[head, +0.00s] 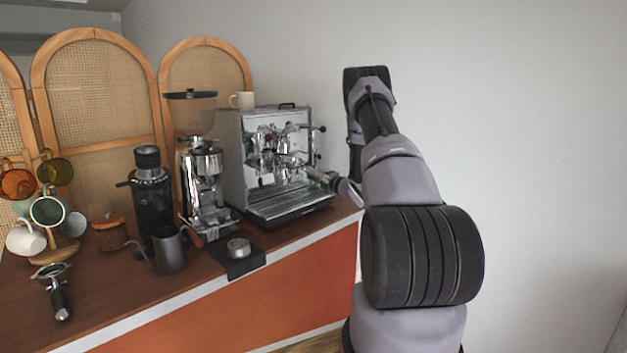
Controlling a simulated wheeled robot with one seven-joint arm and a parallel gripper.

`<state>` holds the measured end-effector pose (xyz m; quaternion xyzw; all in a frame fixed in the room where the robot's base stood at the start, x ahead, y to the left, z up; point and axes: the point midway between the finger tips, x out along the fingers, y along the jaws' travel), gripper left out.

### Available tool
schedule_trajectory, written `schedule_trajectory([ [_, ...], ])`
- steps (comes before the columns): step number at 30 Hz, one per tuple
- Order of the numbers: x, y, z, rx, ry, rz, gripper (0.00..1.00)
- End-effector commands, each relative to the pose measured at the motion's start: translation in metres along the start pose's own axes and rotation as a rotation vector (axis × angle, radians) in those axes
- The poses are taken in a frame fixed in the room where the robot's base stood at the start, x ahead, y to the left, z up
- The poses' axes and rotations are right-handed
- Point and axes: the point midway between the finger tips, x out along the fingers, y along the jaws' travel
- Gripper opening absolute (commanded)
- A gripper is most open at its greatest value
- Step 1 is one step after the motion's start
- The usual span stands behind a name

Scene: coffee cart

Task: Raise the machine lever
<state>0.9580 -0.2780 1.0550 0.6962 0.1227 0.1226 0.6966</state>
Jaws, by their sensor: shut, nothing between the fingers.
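The chrome espresso machine (233,165) stands at the right end of the wooden counter, its front facing the right side of the picture. Its shiny group parts (266,160) stick out from the front. The lever is too small among them to make out clearly.
A grinder (201,170) stands left of the machine, with a black grinder (152,200) and steel pitcher (170,250) further left. A tamper (238,248) sits on a dark mat at the front edge. A cup (242,100) stands on the machine. A bare wall lies right.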

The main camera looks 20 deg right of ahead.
Motion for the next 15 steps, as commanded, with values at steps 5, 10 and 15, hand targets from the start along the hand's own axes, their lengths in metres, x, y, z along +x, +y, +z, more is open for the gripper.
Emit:
schedule_trajectory([
  [5, 0.001, 0.019, 0.000, -0.002, 0.000, 0.004, 0.00],
  [10, 0.003, 0.040, 0.000, -0.007, 0.002, 0.014, 0.00],
  [15, 0.005, 0.056, -0.002, -0.005, 0.005, 0.018, 0.00],
])
